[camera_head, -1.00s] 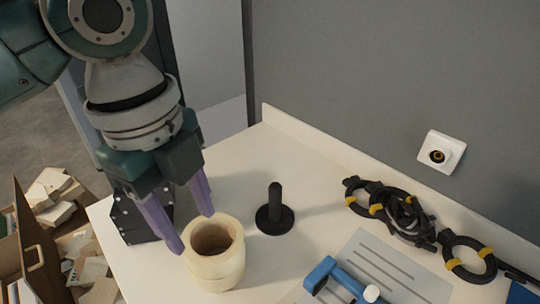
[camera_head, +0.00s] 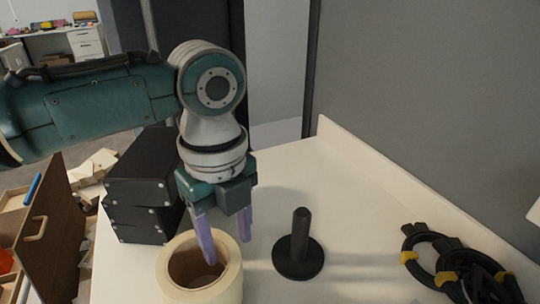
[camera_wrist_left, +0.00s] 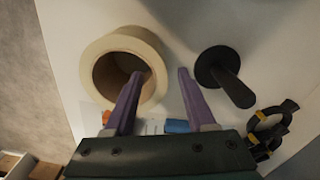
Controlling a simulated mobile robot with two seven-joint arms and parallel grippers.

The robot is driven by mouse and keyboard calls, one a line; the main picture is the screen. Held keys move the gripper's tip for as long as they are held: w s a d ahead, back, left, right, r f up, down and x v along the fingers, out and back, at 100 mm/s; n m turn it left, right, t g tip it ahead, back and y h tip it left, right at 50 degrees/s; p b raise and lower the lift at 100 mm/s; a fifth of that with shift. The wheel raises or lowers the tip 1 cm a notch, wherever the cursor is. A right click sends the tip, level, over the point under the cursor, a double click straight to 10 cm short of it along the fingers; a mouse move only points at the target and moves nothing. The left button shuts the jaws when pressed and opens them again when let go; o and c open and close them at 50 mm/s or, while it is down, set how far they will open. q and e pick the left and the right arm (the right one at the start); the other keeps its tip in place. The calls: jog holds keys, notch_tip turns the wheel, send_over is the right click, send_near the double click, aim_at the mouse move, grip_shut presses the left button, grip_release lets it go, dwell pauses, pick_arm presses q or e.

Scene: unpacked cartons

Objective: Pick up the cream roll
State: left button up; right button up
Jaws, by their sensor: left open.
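The cream roll (camera_head: 229,283) stands upright on the white table, with its dark hollow core facing up. It also shows in the left wrist view (camera_wrist_left: 96,52). My left gripper (camera_head: 228,252) is open, with purple fingers pointing down at the roll. One finger overlaps the roll's hollow in both views. The other finger is outside the ring, on the side toward the black post. The roll's wall lies between the two fingertips, and I cannot tell whether either finger touches it. My right gripper is not in view.
A black post on a round base (camera_head: 298,258) stands right of the roll. Black boxes (camera_head: 141,190) are behind it at the left. Black cable coils with yellow ties (camera_head: 464,272) lie at the right. The table between post and back ledge (camera_head: 400,196) is clear.

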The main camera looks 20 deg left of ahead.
pick_arm(q)
notch_tip(320, 180, down, 2)
jog(key=shift+c, duration=0.3)
grip_shut()
dwell(0.6)
